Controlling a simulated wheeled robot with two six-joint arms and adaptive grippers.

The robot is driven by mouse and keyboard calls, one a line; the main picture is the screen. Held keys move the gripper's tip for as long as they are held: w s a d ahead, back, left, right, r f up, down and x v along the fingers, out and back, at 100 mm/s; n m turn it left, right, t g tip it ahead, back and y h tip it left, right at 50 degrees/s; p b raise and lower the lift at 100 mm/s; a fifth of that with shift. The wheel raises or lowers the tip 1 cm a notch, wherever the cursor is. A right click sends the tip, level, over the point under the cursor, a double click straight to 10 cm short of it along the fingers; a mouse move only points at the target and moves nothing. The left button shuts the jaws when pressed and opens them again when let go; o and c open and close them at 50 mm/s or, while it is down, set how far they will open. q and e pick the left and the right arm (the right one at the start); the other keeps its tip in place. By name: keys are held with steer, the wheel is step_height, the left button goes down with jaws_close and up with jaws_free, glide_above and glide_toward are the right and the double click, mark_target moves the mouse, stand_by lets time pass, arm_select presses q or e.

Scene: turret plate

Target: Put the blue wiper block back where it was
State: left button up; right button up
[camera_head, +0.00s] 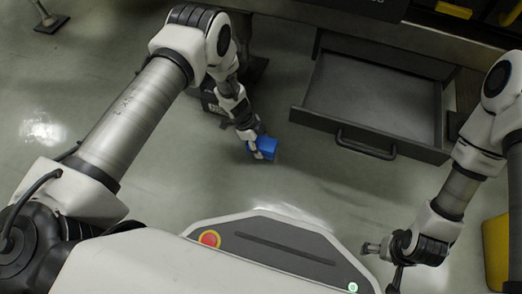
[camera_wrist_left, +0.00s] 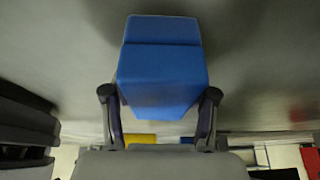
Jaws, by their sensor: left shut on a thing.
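The blue wiper block (camera_head: 265,148) is in my left gripper (camera_head: 256,150), to the left of the open drawer and in front of the bench. In the left wrist view the blue block (camera_wrist_left: 162,75) fills the space between the two fingers of my left gripper (camera_wrist_left: 160,105), which is shut on it. The head view shows the floor behind the block; its height above the floor is hard to tell. My right gripper (camera_head: 383,264) is at the lower right, with its fingers apart and nothing between them.
A grey drawer (camera_head: 298,117) stands pulled out from the bench (camera_head: 400,45), its handle (camera_head: 365,145) toward me; its inside looks empty. A yellow object (camera_head: 495,250) stands at the right edge. Yellow bins (camera_head: 454,9) show at the top right.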

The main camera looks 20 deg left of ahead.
arm_select(q)
steer(key=shift+f, duration=0.75)
steer(key=shift+r, duration=0.3)
steer(key=shift+c, duration=0.5)
steer(key=shift+f, duration=0.3)
steer(key=o, duration=1.4)
steer(key=shift+r, duration=0.1)
steer(key=shift+o, duration=0.2)
arm_select(e)
steer(key=shift+w+f, duration=0.2)
steer(key=shift+f, duration=0.45)
arm_select(q)
steer(key=p+v, duration=0.7)
steer(key=v, duration=0.5)
steer(key=shift+r, duration=0.3)
steer(key=shift+f, duration=0.1)
arm_select(e)
step_height(320, 180, up, 7)
steer(key=s, duration=0.1)
steer(key=shift+s+r, duration=0.2)
steer(key=shift+s, duration=0.15)
